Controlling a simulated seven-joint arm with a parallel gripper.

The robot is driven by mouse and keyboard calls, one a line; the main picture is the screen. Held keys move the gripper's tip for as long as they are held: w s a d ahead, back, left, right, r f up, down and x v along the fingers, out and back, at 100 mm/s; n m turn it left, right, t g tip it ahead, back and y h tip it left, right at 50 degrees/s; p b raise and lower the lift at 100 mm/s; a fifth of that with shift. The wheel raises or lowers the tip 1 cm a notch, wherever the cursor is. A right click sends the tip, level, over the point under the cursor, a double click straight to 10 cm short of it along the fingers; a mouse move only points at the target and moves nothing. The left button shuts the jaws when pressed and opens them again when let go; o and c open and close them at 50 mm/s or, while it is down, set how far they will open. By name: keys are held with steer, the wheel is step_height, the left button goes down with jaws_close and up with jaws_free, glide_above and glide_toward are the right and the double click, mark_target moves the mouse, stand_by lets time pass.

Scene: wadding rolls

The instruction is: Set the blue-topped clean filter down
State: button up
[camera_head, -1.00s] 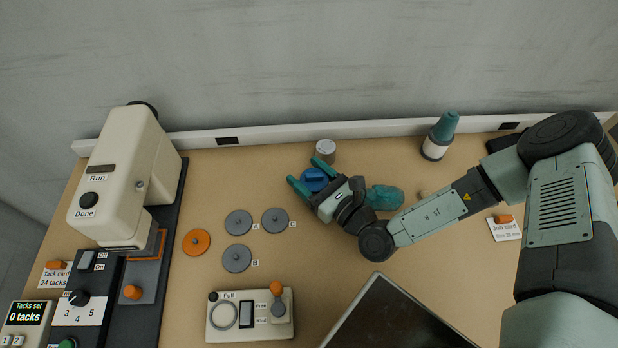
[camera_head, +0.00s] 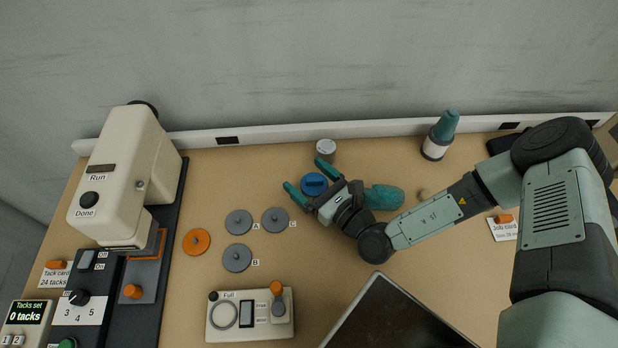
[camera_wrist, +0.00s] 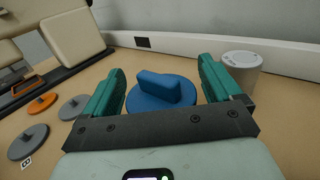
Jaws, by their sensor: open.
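The blue-topped filter (camera_head: 314,184) rests on the table, to the right of the grey discs. In the wrist view its round blue top with a raised grip bar (camera_wrist: 162,92) lies between my two fingers. My gripper (camera_head: 306,179) is open, with one teal finger on each side of the blue top. In the wrist view a gap shows between the blue top and each finger. The filter's body below the top is hidden.
Grey discs at A (camera_head: 238,222), B (camera_head: 236,258) and C (camera_head: 275,221) and an orange disc (camera_head: 196,242) lie to the left. A grey-lidded canister (camera_head: 326,150) stands close behind one finger. A teal roll (camera_head: 384,197) lies beside my wrist. A dark panel (camera_head: 400,318) is in front.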

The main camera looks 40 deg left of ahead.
steer(key=d, duration=0.4)
steer(key=s+d, duration=0.1)
steer(key=d, duration=0.7)
steer(key=shift+s, duration=0.15)
steer(key=shift+w+r, duration=0.2)
steer(key=shift+r, duration=0.1)
steer(key=w+d+r+n+g+h, duration=0.1)
steer(key=d+r+n+g+h, duration=0.3)
steer(key=r+n, duration=0.45)
steer(key=w+d+r+n+g+h, duration=0.1)
steer(key=d+r+n+g+h, duration=0.3)
steer(key=r+n, duration=0.45)
steer(key=s+d+r+n+t+h, duration=0.1)
steer(key=s+d+r+t+h, duration=0.1)
steer(key=d+r+t+h, duration=0.3)
steer(key=s+d+r+n+t+h, duration=0.1)
steer(key=d+r+t+h, duration=0.4)
steer(key=d+r, duration=0.8)
step_height(320, 180, up, 5)
steer(key=shift+s+d+f+n+t, duration=0.15)
steer(key=shift+s+n+t, duration=0.2)
steer(key=shift+t, duration=0.55)
